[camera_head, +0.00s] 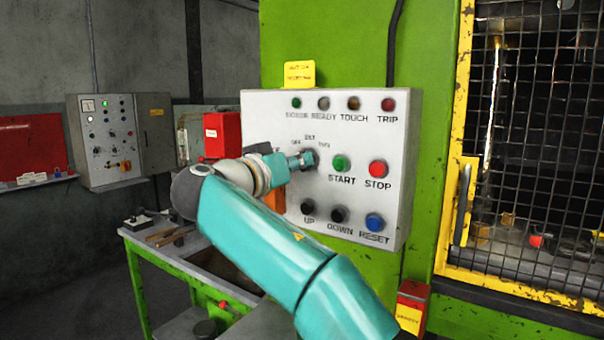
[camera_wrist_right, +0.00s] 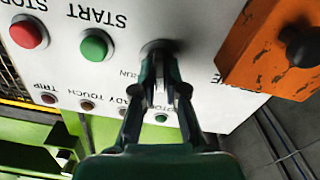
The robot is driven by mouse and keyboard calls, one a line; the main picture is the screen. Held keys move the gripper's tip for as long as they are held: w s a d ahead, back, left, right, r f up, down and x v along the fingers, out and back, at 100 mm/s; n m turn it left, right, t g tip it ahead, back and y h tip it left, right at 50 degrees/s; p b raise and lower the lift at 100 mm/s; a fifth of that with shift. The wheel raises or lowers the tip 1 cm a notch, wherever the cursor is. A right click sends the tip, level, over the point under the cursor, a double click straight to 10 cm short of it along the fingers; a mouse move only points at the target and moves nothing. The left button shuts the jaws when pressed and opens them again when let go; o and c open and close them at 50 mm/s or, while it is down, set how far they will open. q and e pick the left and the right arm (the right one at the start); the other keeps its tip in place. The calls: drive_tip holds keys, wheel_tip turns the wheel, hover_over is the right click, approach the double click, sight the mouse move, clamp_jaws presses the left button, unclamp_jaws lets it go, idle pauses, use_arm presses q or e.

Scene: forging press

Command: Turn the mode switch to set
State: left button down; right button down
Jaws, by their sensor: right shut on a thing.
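The mode switch (camera_head: 312,157) is a small dark knob on the white control panel (camera_head: 262,120), under the labels OFF, SET and RUN. My right gripper (camera_head: 303,161) reaches it from the left in the head view. In the right wrist view, my right gripper (camera_wrist_right: 160,88) has its two fingers closed together on the mode switch (camera_wrist_right: 157,48). The fingers hide most of the knob, so I cannot tell which label it points to. My left gripper is not in view.
The green START button (camera_head: 341,163) and red STOP button (camera_head: 377,169) sit right of the switch. UP, DOWN and blue RESET (camera_head: 375,222) buttons are below. An orange box with a black knob (camera_wrist_right: 299,46) is close beside the panel. A mesh guard (camera_head: 540,150) stands right.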

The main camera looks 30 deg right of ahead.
drive_tip(key=shift+w+a+f+m+b, duration=0.15)
drive_tip(key=shift+m+b, duration=0.25)
drive_tip(key=shift+m, duration=0.35)
drive_tip(key=shift+d+f+m+b, duration=0.15)
drive_tip(key=shift+m+b, duration=0.2)
drive_tip(key=shift+m, duration=0.4)
drive_tip(key=shift+a, duration=0.1)
drive_tip(key=c, duration=1.5)
unclamp_jaws()
drive_tip(key=shift+o, duration=1.4)
drive_tip(key=shift+w, duration=0.15)
drive_tip(key=shift+r, duration=0.1)
